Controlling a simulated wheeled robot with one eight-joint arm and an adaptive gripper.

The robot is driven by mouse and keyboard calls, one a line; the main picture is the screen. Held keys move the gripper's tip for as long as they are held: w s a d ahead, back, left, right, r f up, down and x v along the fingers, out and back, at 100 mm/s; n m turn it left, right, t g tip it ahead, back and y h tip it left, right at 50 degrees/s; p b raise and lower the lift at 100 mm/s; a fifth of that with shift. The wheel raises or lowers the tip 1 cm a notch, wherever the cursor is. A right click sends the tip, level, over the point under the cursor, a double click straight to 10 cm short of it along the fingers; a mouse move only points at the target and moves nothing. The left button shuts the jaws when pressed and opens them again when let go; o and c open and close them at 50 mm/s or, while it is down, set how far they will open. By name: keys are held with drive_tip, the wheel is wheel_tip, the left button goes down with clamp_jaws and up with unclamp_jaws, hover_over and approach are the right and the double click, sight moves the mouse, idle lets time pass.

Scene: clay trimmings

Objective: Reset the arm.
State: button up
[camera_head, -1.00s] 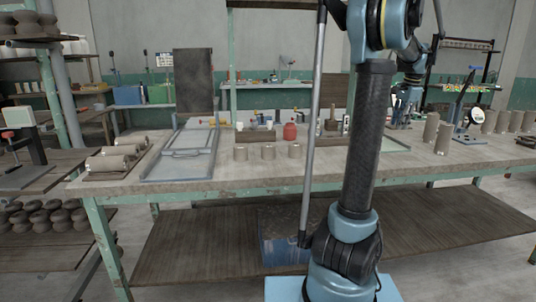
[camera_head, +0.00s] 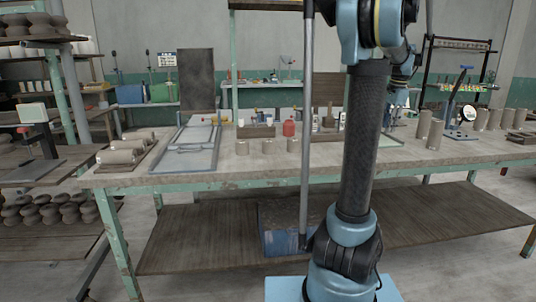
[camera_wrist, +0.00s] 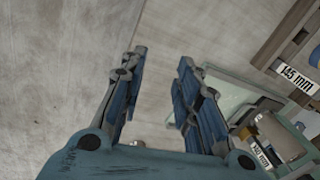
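My arm stands upright at the right of centre in the head view, in front of the workbench (camera_head: 330,160). My gripper shows in the wrist view (camera_wrist: 160,62) with its two blue fingers spread apart and nothing between them. Below it in that view is a pale grey surface (camera_wrist: 60,60), with a tray-like frame, a wooden rack and "145 mm" and "140 mm" labels at the right. In the head view my arm hides most of the gripper, so its height above the bench is hard to tell.
On the bench stand small clay cylinders (camera_head: 268,146), a red jar (camera_head: 289,127), a grey-blue framed board (camera_head: 190,150), lying clay rolls (camera_head: 122,156) and taller clay cylinders (camera_head: 436,133) at right. A shelf with clay pieces (camera_head: 40,210) is at left.

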drive_tip(key=s+a+f+n, duration=0.35)
drive_tip(key=s+a, duration=0.25)
drive_tip(key=a, duration=0.3)
drive_tip(key=s+a+f+n, duration=0.3)
drive_tip(key=s+a+f, duration=0.1)
drive_tip(key=s+a, duration=0.4)
drive_tip(key=s+a+f+n, duration=0.4)
drive_tip(key=s+a+f, duration=0.1)
drive_tip(key=s+f, duration=0.2)
drive_tip(key=s+a+f+n, duration=0.4)
drive_tip(key=s+a+f, duration=0.2)
drive_tip(key=s+f, duration=0.2)
drive_tip(key=shift+s+f, duration=0.2)
drive_tip(key=shift+f, duration=0.5)
